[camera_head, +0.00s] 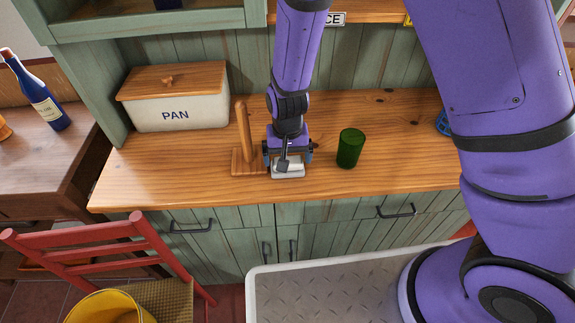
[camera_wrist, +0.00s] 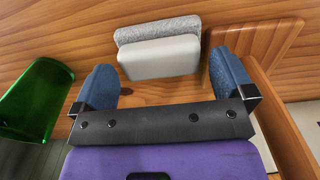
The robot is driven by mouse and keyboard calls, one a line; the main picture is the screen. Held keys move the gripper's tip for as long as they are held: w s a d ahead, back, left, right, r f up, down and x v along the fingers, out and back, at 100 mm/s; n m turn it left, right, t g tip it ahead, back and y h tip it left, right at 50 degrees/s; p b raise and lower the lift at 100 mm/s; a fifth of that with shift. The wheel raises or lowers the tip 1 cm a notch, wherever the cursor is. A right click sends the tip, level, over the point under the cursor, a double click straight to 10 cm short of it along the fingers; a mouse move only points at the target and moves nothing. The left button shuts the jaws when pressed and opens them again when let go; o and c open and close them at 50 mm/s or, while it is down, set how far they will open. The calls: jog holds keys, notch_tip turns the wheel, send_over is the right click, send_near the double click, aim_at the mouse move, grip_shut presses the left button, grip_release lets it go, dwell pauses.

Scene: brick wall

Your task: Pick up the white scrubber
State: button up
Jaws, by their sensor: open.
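The white scrubber (camera_head: 289,171) lies on the wooden counter, with a white body and a grey textured layer. In the wrist view the scrubber (camera_wrist: 160,57) sits ahead of and between my two blue fingertips. My gripper (camera_head: 287,150) is above the counter and close to the scrubber, pointing down and partly covering it in the head view. In the wrist view my gripper (camera_wrist: 165,82) is open, with nothing seen between its fingers. I cannot tell whether a finger touches the scrubber.
A wooden stand with an upright post (camera_head: 244,140) is close on the left of my gripper. A green cup (camera_head: 349,148) stands to the right. A white PAN box (camera_head: 175,105) with a wooden lid is at the back left.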

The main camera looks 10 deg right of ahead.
jog(key=shift+f, duration=0.9)
jog(key=c, duration=0.7)
jog(key=shift+c, duration=0.2)
jog(key=shift+r, duration=0.1)
jog(key=shift+r, duration=0.75)
notch_tip(320, 180, up, 2)
jog(key=shift+r, duration=0.1)
jog(key=s+r, duration=0.1)
jog(key=s, duration=1.5)
jog(key=shift+a, duration=0.45)
